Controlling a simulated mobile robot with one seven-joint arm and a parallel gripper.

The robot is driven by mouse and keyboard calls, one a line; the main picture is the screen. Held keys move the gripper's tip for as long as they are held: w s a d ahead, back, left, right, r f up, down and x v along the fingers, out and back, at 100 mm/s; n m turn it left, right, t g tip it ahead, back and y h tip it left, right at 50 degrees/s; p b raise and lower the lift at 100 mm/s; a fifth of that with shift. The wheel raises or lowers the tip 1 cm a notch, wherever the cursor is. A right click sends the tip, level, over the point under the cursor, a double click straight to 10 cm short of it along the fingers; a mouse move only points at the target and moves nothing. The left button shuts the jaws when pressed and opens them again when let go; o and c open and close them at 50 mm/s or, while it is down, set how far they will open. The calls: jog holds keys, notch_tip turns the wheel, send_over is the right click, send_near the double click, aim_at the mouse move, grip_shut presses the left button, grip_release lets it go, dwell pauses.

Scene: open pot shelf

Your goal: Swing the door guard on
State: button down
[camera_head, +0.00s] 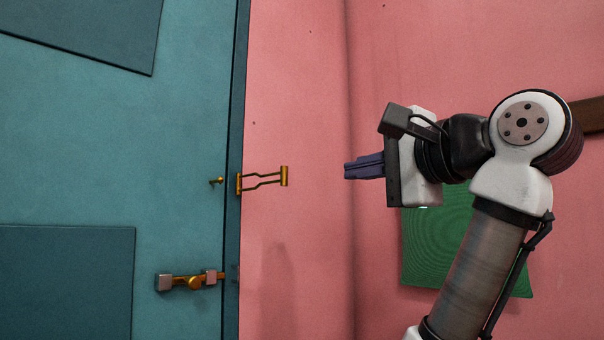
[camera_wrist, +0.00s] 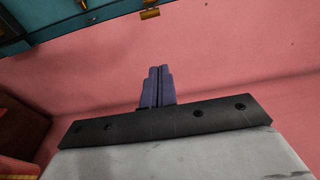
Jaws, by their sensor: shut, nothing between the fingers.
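The brass door guard (camera_head: 264,180) is a narrow looped bar mounted at the door frame's edge. It points right, lying over the pink wall, away from the door. A small brass knob (camera_head: 216,182) sits on the teal door (camera_head: 185,130), just left of the frame. My gripper (camera_head: 347,170) is to the right of the guard's free end, with a clear gap between them. Its purple fingers are together and empty, pointing left. In the wrist view, the fingers (camera_wrist: 158,70) point up the picture, and part of the guard (camera_wrist: 150,13) shows at the top edge.
A brass sliding bolt (camera_head: 190,281) with grey blocks sits lower on the door. A green panel (camera_head: 435,245) is on the pink wall behind my arm. A dark brown bar (camera_head: 588,115) shows at the far right. The space between gripper and guard is free.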

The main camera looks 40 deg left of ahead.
dwell(0.3)
jog(key=s+a+p, duration=0.1)
jog(key=a+p, duration=0.5)
jog(key=a, duration=0.3)
jog(key=shift+s+a, duration=0.15)
jog(key=shift+s, duration=0.2)
jog(key=shift+s+a+p, duration=0.1)
jog(key=shift+p, duration=0.2)
